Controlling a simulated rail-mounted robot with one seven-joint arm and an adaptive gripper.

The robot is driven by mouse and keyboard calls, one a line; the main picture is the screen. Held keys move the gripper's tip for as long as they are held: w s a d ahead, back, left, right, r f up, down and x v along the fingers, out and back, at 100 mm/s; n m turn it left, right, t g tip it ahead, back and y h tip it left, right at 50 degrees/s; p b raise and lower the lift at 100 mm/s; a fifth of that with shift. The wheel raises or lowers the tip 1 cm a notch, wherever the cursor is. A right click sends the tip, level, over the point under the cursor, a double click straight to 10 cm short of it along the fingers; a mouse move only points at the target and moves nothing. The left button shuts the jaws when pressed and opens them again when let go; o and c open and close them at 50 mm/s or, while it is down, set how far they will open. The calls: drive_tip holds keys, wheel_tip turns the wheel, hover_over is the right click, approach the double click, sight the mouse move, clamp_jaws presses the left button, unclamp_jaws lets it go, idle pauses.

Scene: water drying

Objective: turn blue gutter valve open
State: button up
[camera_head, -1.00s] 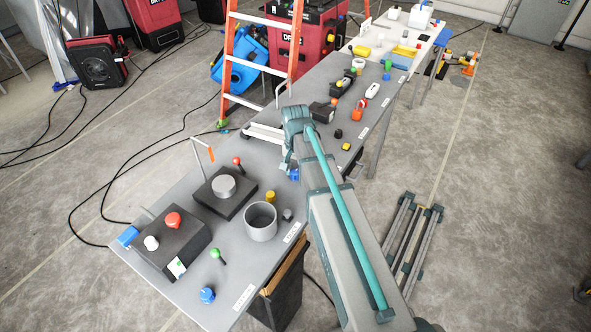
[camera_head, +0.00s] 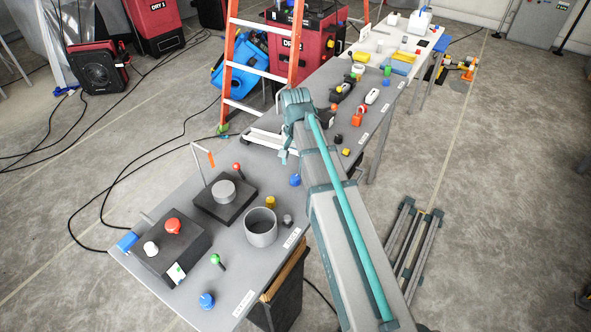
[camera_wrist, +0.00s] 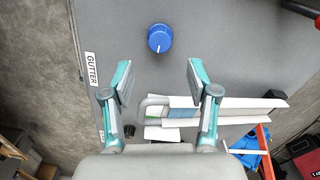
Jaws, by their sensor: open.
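The blue gutter valve (camera_wrist: 159,38) is a round knob with a white mark, on the grey table beside the GUTTER label (camera_wrist: 91,68). The white mark points down toward my gripper in the wrist view. In the head view the knob (camera_head: 295,180) sits near the table's right edge, just below the end of my arm. My gripper (camera_wrist: 160,74) is open and empty, its two fingers spread on either side below the knob in the wrist view, not touching it. In the head view the gripper (camera_head: 284,157) is small and partly hidden by my arm.
Another blue knob (camera_head: 207,301) is at the table's near edge. A grey cup (camera_head: 261,228), a yellow knob (camera_head: 270,202) and a red-topped lever (camera_head: 237,168) stand nearby. An orange ladder (camera_head: 228,75) stands behind the table. White-edged pieces (camera_wrist: 225,108) lie under the gripper's right finger.

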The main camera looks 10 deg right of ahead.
sight(296, 177)
drive_tip(key=shift+r, duration=2.45)
drive_tip(key=shift+f, duration=0.1)
